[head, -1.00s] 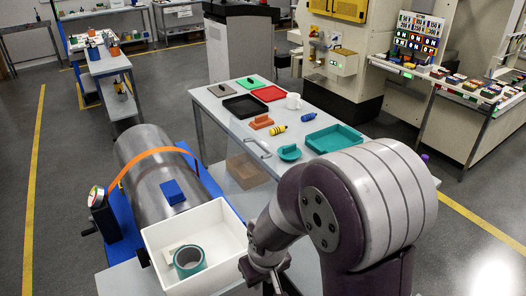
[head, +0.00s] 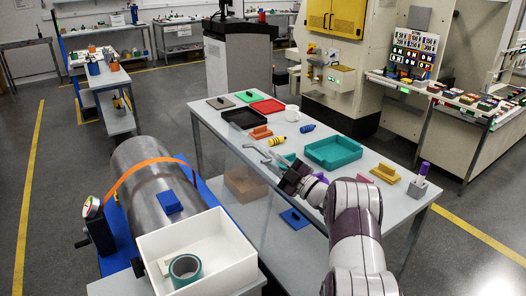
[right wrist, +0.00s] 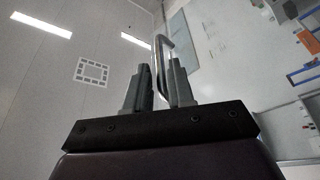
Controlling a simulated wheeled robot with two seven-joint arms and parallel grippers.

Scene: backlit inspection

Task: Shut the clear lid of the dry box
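The dry box (head: 205,264) looks like the open white box at the bottom of the head view; a teal ring (head: 184,267) and a pale block lie inside. Its clear lid is very faint. It seems to stand raised behind the box, with a grey handle (head: 262,153) at its top. My right gripper (head: 277,161) is at the handle's right end. In the right wrist view the metal handle (right wrist: 158,50) runs up through the narrow gap between my right fingers (right wrist: 160,82). Whether they press on it is unclear. My left gripper is out of view.
Floor (head: 75,180) on the left is clear.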

